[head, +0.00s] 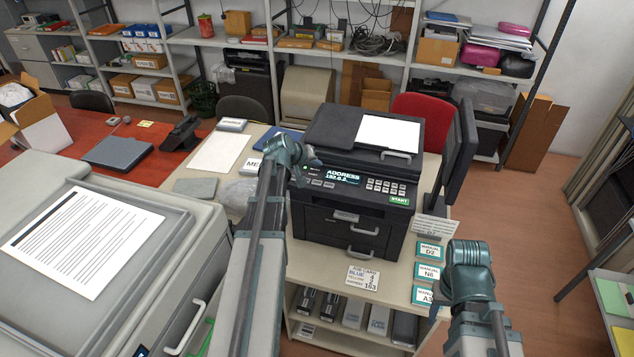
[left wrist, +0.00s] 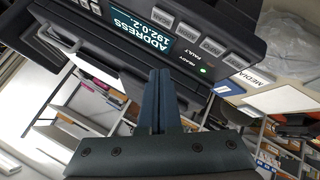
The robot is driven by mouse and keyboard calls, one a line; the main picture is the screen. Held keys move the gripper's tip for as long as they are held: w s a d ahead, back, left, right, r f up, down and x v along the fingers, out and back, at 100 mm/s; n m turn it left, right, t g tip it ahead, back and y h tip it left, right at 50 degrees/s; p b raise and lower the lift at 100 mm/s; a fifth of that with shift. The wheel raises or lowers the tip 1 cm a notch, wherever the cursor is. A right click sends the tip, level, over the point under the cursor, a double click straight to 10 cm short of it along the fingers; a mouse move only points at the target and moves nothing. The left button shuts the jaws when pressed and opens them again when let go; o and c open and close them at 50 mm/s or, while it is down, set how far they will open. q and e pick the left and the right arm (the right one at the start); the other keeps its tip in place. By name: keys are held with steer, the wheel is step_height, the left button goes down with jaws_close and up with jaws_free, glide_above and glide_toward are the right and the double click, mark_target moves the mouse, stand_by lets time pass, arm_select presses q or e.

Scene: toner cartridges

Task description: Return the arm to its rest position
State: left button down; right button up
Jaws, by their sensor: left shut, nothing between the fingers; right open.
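My left gripper (left wrist: 160,75) is shut with nothing between its fingers, in the left wrist view. It is in front of the printer's control panel (left wrist: 165,30), which shows a lit ADDRESS display. In the head view my left arm (head: 262,225) reaches up from the bottom to the left side of the black printer (head: 340,215), and its fingers are mostly hidden by the wrist. I cannot tell whether they touch the printer. My right arm (head: 472,275) is low at the right, beside the manuals. Its gripper (head: 437,312) is open, mostly hidden behind the wrist.
The printer stands on a beige table (head: 325,268) with cartridge boxes on a shelf below. A large grey copier (head: 190,240) stands at left.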

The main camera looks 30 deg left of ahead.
stand_by(0.4)
arm_select(q)
steer(key=s+d+f+m+g+h+b, duration=0.15)
steer(key=d+f, duration=0.25)
steer(key=d, duration=0.4)
steer(key=s+d+f+m+g+b, duration=0.2)
steer(key=d+f+b, duration=0.15)
steer(key=d, duration=0.35)
steer(key=s+d+f+m+g+y+b, duration=0.1)
steer(key=s+d+f+m+g+b, duration=0.1)
steer(key=s+d, duration=0.5)
steer(key=s+d+f+m+g+y+b, duration=0.1)
steer(key=s+d+f+m+g+b, duration=0.1)
steer(key=s+d+f, duration=0.4)
steer(key=s+d+f+m+g+y+b, duration=0.1)
steer(key=s+d+f+m+b, duration=0.3)
steer(key=s+d, duration=0.5)
steer(key=shift+s+f+g+y+b, duration=0.35)
steer(key=shift+s+f+g+b, duration=0.1)
steer(key=shift+g, duration=0.1)
steer(key=shift+w+a, duration=0.1)
